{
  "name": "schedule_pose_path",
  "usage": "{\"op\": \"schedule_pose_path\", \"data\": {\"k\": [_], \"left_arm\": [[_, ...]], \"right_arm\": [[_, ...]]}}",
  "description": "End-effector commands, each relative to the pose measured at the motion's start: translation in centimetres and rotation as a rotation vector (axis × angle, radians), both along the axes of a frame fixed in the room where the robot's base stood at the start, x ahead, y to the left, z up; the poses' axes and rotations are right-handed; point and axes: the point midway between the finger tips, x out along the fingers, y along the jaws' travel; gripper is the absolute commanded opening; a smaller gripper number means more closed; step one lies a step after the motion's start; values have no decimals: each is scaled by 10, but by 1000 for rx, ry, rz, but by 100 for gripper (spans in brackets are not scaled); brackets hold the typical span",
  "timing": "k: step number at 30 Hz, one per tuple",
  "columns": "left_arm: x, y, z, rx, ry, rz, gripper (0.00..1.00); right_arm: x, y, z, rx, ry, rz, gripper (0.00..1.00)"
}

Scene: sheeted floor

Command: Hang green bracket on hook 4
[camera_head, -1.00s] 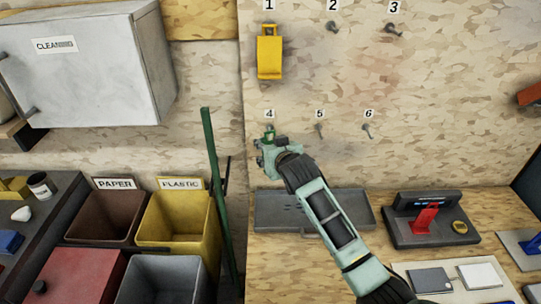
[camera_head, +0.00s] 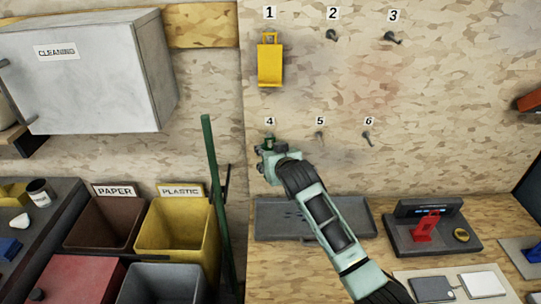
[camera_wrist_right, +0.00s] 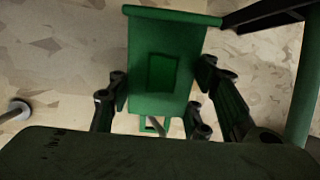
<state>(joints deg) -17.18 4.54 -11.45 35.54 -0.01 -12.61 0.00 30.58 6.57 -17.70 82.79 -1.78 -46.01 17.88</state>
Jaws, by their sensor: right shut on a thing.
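The green bracket (camera_wrist_right: 165,72) fills the middle of the right wrist view, between the fingers of my right gripper (camera_wrist_right: 160,100), which is shut on it. Its narrow loop is at the lower end in that view, and a thin grey rod shows at the loop. I cannot tell whether the rod passes through it. In the head view, my right gripper (camera_head: 268,163) is at the wall just below the label 4 (camera_head: 270,121). Only a small green part of the bracket shows there, and hook 4 is hidden behind it. My left gripper is not in view.
A yellow bracket (camera_head: 270,62) hangs at hook 1 above. Hook 5 (camera_head: 320,136) and hook 6 (camera_head: 367,138) are bare to the right. A grey tray (camera_head: 277,219) lies below, and a green pole (camera_head: 214,190) leans close on the left.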

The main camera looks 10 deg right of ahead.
Motion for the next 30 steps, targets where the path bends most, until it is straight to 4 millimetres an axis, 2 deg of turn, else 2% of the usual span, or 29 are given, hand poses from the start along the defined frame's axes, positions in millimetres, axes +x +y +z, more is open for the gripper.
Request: {"op": "schedule_pose_path", "data": {"k": [1,2,12,23,26,30], "left_arm": [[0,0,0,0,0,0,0],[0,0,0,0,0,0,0],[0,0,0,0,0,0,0],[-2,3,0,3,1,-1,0],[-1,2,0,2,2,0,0],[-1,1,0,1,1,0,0]], "right_arm": [[0,0,1,0,-3,0,5],[0,0,1,0,-3,0,37],[0,0,1,0,-1,0,67],[-2,0,-1,0,3,0,67],[-9,-1,2,0,2,0,67],[-27,-2,11,-1,-1,0,67]]}}
